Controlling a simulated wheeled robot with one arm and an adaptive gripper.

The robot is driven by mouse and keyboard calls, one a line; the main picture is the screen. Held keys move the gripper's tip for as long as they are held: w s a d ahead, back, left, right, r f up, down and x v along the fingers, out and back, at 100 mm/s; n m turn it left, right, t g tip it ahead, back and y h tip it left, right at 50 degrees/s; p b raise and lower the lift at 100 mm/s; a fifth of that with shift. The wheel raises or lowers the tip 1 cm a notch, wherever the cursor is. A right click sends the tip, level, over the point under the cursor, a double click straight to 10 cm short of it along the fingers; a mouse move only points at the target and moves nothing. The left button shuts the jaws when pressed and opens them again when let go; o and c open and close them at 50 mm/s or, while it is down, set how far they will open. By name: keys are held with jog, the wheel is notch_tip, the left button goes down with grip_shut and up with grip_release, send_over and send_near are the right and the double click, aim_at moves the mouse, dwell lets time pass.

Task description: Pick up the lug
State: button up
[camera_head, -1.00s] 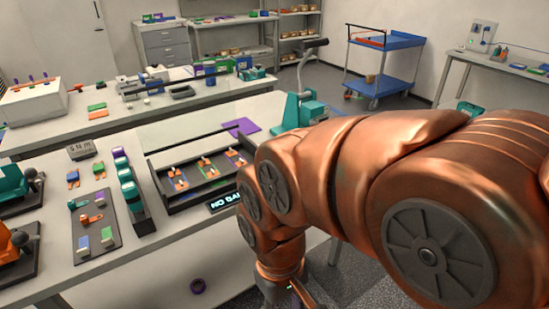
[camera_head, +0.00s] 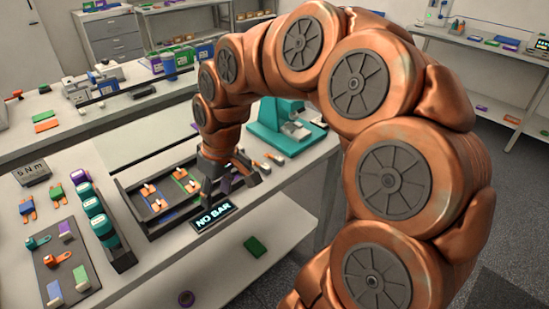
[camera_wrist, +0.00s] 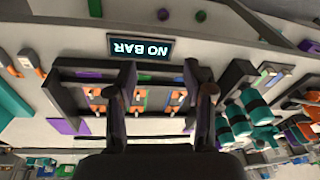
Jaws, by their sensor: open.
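The task does not say which lug it means. A teal lug-like piece (camera_head: 38,242) and an orange one (camera_head: 57,259) lie on a grey mat (camera_head: 75,283) at the left of the bench. Several orange-and-white pieces (camera_head: 158,205) lie in a dark divided tray (camera_head: 152,232); they also show in the wrist view (camera_wrist: 98,93). My gripper (camera_head: 232,182) is pointed down over the right part of the tray, covering some of it. In the wrist view its two fingers (camera_wrist: 163,92) are apart, and I see nothing held between them.
A "NO BAR" display (camera_head: 214,217) stands at the tray's front edge. A row of teal cylinders (camera_head: 101,222) stands left of the tray. A teal press-like device (camera_head: 285,128) stands behind my gripper on the right. A glass-like panel (camera_head: 140,145) is behind the tray.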

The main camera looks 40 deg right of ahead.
jog(key=w+d+t, duration=0.2)
jog(key=w+d, duration=0.6)
jog(key=d, duration=0.4)
jog(key=m+h+p, duration=0.1)
jog(key=m, duration=0.1)
send_near(276, 156)
jog(key=shift+a+f+t, duration=0.35)
jog(key=shift+f+t, duration=0.05)
jog(key=shift+f, duration=0.25)
jog(key=shift+d+f+h, duration=0.15)
jog(key=shift+f+h, duration=0.1)
jog(key=shift+h, duration=0.05)
jog(key=shift+p+x, duration=1.85)
jog(key=shift+x, duration=1.85)
jog(key=shift+s, duration=0.1)
grip_shut()
